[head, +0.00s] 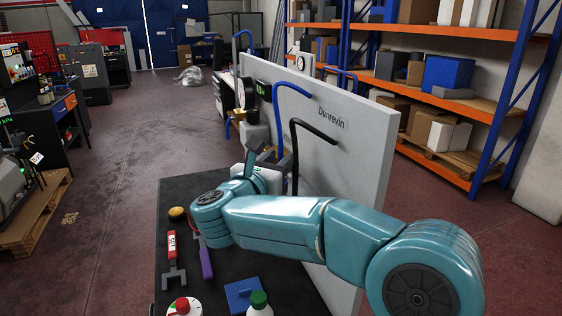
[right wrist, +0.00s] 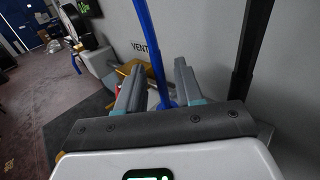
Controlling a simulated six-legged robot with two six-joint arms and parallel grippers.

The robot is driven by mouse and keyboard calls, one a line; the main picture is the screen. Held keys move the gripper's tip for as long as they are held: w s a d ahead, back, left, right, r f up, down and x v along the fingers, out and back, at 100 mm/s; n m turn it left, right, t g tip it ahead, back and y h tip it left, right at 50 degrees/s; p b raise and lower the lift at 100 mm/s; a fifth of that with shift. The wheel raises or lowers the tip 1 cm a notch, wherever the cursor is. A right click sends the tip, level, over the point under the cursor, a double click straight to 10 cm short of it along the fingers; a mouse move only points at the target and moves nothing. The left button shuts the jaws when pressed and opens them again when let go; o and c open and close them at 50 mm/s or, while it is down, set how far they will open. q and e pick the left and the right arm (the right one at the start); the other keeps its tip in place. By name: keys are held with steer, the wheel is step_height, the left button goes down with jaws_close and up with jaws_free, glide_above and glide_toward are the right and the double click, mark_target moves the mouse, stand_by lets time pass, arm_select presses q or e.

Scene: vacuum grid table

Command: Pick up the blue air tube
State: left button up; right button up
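The blue air tube (head: 277,118) hangs from the upright white panel, with its bent top near the panel's middle. In the right wrist view the blue tube (right wrist: 152,45) runs down into the gap between my fingers. My right gripper (right wrist: 159,70) is open, with one grey finger on each side of the tube and visible space beside it. In the head view the right gripper (head: 258,156) is beside the panel, partly hidden by my own wrist. The tube's lower end is hidden in the head view. My left gripper is not in view.
A black tube (head: 295,150) hangs close right of the blue one, also in the right wrist view (right wrist: 250,45). The white panel (head: 365,150) stands just behind. The dark table (head: 180,255) holds a red-handled tool (head: 172,245), a purple-handled tool (head: 206,262) and a green-capped bottle (head: 259,303).

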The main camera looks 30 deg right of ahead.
steer(key=shift+x, duration=0.95)
jaws_close()
step_height(320, 180, up, 10)
